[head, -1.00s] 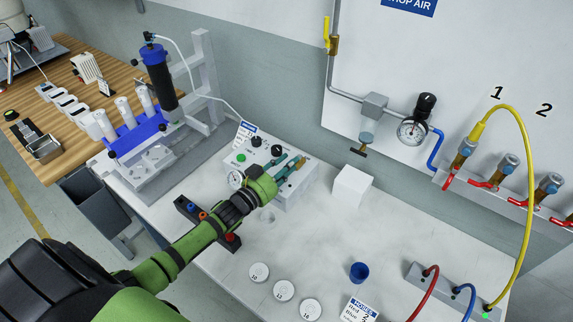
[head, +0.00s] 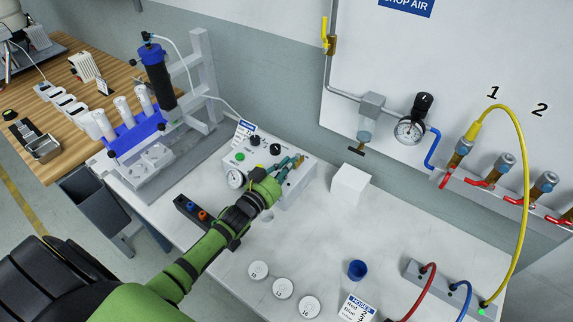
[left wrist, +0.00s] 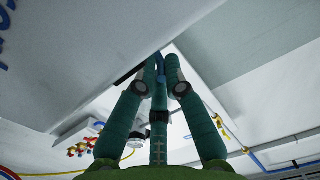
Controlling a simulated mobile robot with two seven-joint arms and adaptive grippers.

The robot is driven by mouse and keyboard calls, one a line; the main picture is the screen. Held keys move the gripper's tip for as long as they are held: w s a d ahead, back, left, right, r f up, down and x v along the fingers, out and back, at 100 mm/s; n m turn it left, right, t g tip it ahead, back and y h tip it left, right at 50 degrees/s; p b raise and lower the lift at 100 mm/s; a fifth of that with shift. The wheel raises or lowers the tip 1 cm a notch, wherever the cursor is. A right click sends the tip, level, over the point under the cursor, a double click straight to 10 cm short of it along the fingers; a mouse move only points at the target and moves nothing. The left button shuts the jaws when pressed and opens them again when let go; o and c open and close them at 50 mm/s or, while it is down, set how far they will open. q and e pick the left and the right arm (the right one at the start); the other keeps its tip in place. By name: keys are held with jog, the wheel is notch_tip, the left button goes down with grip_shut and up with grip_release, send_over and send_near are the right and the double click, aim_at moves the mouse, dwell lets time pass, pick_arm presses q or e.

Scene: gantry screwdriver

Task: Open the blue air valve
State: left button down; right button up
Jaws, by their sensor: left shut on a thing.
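My left gripper (head: 292,165) is at the right part of the white control box (head: 297,192) on the bench. Its teal fingers point at the box's face. My right gripper is not in view.
Round white lids (head: 283,288) and a blue cup (head: 357,270) sit nearer. A yellow-handled pipe valve (head: 325,34) is on the wall.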

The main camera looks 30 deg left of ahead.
pick_arm(q)
jog(key=c, duration=1.3)
grip_release()
jog(key=shift+w+r, duration=0.1)
jog(key=shift+r, duration=0.25)
jog(key=shift+c, duration=0.2)
jog(key=shift+f, duration=0.15)
jog(key=s, duration=0.7)
jog(key=shift+s+a, duration=0.25)
jog(key=shift+a, duration=0.2)
